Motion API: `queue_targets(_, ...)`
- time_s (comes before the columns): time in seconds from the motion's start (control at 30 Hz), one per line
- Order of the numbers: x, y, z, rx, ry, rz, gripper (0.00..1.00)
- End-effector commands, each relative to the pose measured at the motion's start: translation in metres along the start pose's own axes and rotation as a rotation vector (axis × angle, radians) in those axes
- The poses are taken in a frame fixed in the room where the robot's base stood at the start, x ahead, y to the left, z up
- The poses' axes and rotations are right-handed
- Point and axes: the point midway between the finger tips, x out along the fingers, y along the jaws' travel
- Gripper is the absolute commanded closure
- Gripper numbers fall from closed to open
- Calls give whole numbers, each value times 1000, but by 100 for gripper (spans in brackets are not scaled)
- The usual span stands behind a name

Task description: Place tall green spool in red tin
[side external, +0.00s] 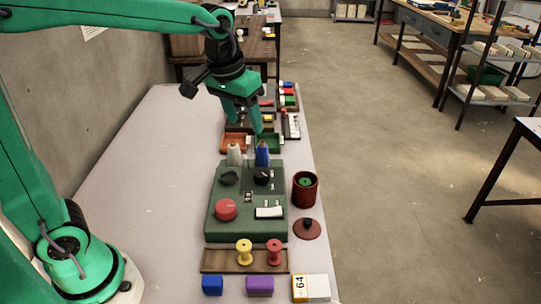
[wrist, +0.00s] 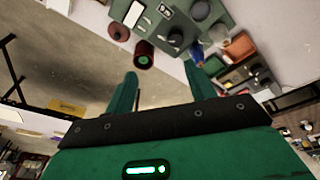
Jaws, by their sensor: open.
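The red tin (side external: 305,194) stands open and upright at the right edge of the table, beside the green board. A round green top, which looks like the green spool (side external: 305,183), shows inside the tin; its height is hidden by the wall. In the wrist view the tin (wrist: 145,48) is ahead of my fingers, with the green spool top (wrist: 143,60) in its mouth. My gripper (side external: 243,124) is open and empty, raised above the far end of the board, behind and left of the tin. It also shows in the wrist view (wrist: 161,72).
A dark red lid with a black knob (side external: 307,229) lies in front of the tin. The green board (side external: 222,190) carries knobs and blue and grey cones. A wooden rack (side external: 214,260) holds yellow and red spools. Trays stand behind the board. The table's left side is clear.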

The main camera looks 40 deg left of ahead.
Motion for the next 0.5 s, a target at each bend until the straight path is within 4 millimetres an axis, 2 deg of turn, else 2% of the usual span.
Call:
queue_targets(0.2,-19,-17,37,22,63,4,45)
queue_targets(0.5,-31,-37,89,57,147,3,45)
